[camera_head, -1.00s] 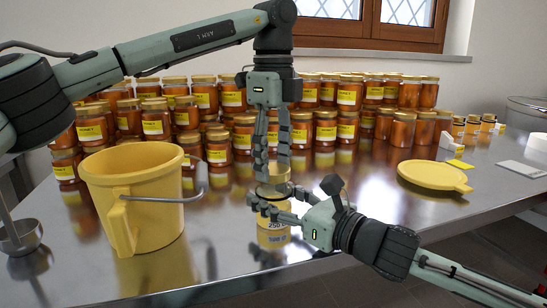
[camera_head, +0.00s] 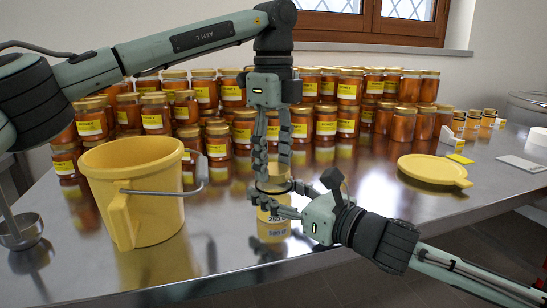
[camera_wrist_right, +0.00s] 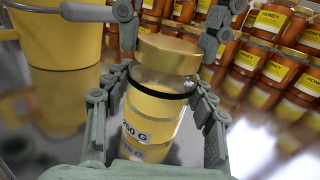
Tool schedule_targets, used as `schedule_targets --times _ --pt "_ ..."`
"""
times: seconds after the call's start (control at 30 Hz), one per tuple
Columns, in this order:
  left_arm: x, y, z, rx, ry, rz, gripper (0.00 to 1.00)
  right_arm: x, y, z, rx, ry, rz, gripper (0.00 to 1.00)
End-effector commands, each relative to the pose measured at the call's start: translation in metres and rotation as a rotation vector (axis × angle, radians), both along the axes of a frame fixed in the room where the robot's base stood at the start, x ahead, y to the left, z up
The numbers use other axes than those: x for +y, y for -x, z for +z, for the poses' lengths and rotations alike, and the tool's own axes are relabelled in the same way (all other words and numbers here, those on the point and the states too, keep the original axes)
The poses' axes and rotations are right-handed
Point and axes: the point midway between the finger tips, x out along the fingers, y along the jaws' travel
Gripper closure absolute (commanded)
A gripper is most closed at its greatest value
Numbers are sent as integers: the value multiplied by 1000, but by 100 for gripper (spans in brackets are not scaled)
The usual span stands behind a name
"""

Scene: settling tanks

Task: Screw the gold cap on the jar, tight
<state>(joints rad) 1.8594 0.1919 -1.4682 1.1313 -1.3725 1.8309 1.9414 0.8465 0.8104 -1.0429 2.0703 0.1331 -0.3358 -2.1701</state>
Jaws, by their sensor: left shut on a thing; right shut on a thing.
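A clear glass jar (camera_wrist_right: 152,112) with a white "250 G" label and yellow content stands upright near the table's front edge. In the head view it shows low in the middle (camera_head: 273,228), partly hidden by fingers. My right gripper (camera_head: 278,208) comes from the right and is shut around the jar's body. The gold cap (camera_wrist_right: 168,54) sits on the jar's mouth, above a dark band on the jar. My left gripper (camera_head: 272,172) points down from above and is shut on the cap, with fingers on both sides. The thread is hidden under the cap.
A yellow bucket (camera_head: 138,205) with a wire handle stands left of the jar. A yellow lid (camera_head: 434,169) lies at the right. Rows of filled honey jars (camera_head: 325,122) stand behind. A ladle (camera_head: 20,233) is at the far left. The steel table (camera_head: 365,205) is clear between jar and lid.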

Motion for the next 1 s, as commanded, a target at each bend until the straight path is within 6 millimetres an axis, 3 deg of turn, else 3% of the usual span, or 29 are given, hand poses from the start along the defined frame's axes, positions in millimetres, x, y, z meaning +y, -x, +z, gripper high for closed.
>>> schedule_targets --times 0.17,1.0 --pt "0 0 0 1 1 -328 62 0 0 0 1 1 0 100" --pt "-2 1 -1 -1 0 -2481 62 0 0 -1 1 1 0 100"
